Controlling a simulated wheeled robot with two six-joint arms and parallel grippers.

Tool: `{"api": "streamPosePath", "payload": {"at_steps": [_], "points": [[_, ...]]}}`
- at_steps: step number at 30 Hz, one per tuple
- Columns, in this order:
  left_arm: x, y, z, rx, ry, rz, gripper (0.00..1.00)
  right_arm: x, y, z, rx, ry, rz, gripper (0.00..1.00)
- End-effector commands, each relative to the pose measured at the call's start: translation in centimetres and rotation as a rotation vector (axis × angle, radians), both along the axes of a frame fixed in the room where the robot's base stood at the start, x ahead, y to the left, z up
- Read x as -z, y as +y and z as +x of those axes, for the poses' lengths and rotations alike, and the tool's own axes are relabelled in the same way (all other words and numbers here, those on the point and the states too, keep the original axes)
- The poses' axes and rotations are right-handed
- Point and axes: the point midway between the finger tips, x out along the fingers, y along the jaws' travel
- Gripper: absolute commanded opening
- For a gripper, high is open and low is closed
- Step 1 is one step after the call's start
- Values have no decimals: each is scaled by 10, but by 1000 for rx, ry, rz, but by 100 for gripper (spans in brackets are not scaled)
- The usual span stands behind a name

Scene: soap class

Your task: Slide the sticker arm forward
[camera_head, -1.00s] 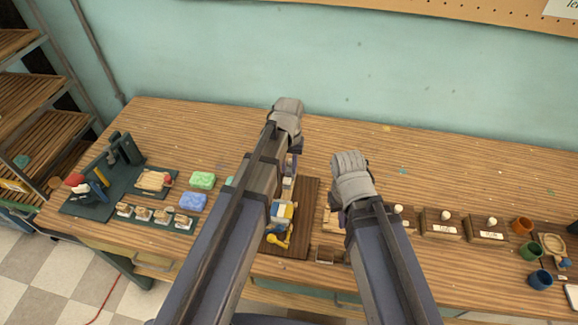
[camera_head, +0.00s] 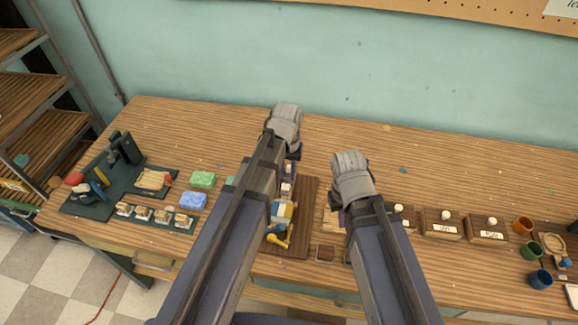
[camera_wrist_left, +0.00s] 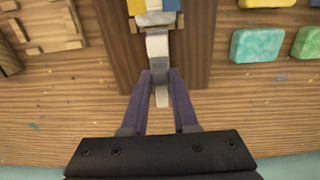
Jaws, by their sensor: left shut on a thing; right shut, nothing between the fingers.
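The sticker device (camera_head: 283,212), with white, blue and yellow parts, stands on a dark brown board (camera_head: 304,225) in the middle of the table. In the left wrist view its pale grey arm (camera_wrist_left: 157,47) sticks out from the white, blue and yellow parts. My left gripper (camera_wrist_left: 161,84) is shut on the end of this grey arm, with a purple finger on each side. In the head view my left gripper (camera_head: 290,155) is at the far end of the board, and my forearm hides part of the device. My right gripper (camera_head: 338,195) is shut and empty, right of the board.
Green (camera_head: 203,180) and blue (camera_head: 193,201) soaps lie left of the board. Labelled boxes (camera_head: 440,229) and coloured cups (camera_head: 540,279) stand farther right. The back of the table is clear.

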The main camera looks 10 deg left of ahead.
Motion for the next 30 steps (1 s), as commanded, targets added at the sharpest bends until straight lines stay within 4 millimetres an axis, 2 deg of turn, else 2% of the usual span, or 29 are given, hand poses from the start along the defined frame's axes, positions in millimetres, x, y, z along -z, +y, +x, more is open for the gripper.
{"api": "streamPosePath", "payload": {"at_steps": [1, 6, 9, 17, 18, 25, 30], "points": [[0, 0, -20, 1, 1, 0, 0, 0, 0, 0, 0, 0, 0, 0], [0, 0, -58, 1, 1, 0, 0, 0, 0, 0, 0, 0, 0, 0], [0, 0, -65, 1, 0, -1, 0, 0, 0, 0, 0, 0, 0, 0], [0, 0, -65, 1, 6, -1, 0, 0, 0, 0, 0, 0, 0, 0], [0, 0, -65, 1, 7, -1, 32, 1, 0, 0, 0, 0, 0, 0], [0, 0, -64, 0, 3, 0, 57, 0, 0, 0, 0, 0, 0, 0], [0, 0, -63, 0, 2, 0, 57, 0, 0, 0, 0, 0, 0, 0]]}}
